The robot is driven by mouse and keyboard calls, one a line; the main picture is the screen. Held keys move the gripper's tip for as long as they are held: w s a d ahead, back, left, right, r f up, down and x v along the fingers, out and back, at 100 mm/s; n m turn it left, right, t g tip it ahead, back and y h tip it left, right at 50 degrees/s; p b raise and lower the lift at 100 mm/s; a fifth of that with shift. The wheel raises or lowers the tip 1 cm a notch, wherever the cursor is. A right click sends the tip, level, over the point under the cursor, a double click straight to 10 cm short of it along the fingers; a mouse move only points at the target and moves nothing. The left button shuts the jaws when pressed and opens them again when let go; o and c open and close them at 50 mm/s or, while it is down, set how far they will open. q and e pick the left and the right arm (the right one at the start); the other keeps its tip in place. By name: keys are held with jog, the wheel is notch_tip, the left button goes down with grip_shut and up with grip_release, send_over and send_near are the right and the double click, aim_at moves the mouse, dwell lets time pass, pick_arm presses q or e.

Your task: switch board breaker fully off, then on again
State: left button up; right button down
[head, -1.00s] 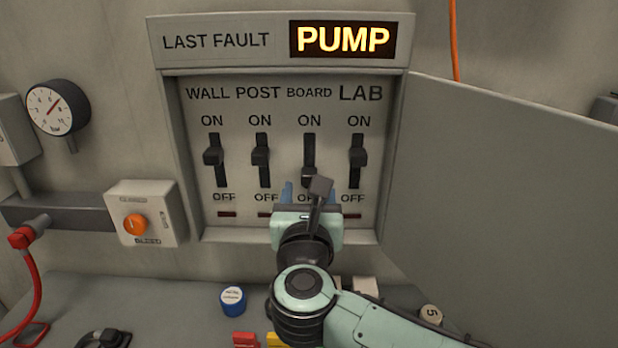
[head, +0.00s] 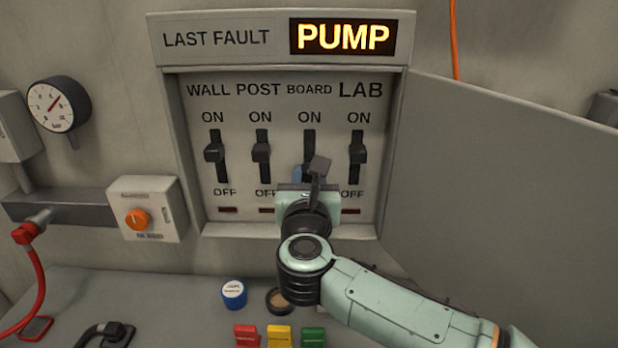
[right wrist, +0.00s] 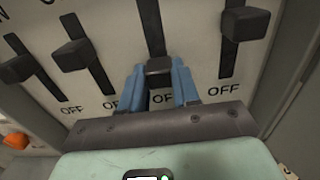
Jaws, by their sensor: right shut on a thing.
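The BOARD breaker is the third of the switches in the wall panel; its dark slot (head: 309,142) shows under the ON label. In the right wrist view its black lever (right wrist: 158,68) sits between my right gripper's blue fingers, lower in its slot than the neighbouring levers. My right gripper (head: 309,174) is shut on this lever. In the head view the gripper and wrist hide the lever and the BOARD OFF label. How far down the slot the lever sits exactly cannot be told. My left gripper is not in view.
The WALL lever (head: 213,153), POST lever (head: 261,152) and LAB lever (head: 357,153) flank it closely. The open panel door (head: 500,190) stands right. A display (head: 343,38) reads PUMP. An orange knob box (head: 143,208) is left; coloured blocks (head: 280,336) lie on the bench below.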

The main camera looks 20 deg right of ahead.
notch_tip(320, 180, up, 5)
jog(key=p, duration=0.2)
jog(key=shift+f+p, duration=0.15)
jog(key=shift+p, duration=0.2)
jog(key=c, duration=0.8)
grip_release()
jog(key=shift+f, duration=0.1)
jog(key=shift+s, duration=0.1)
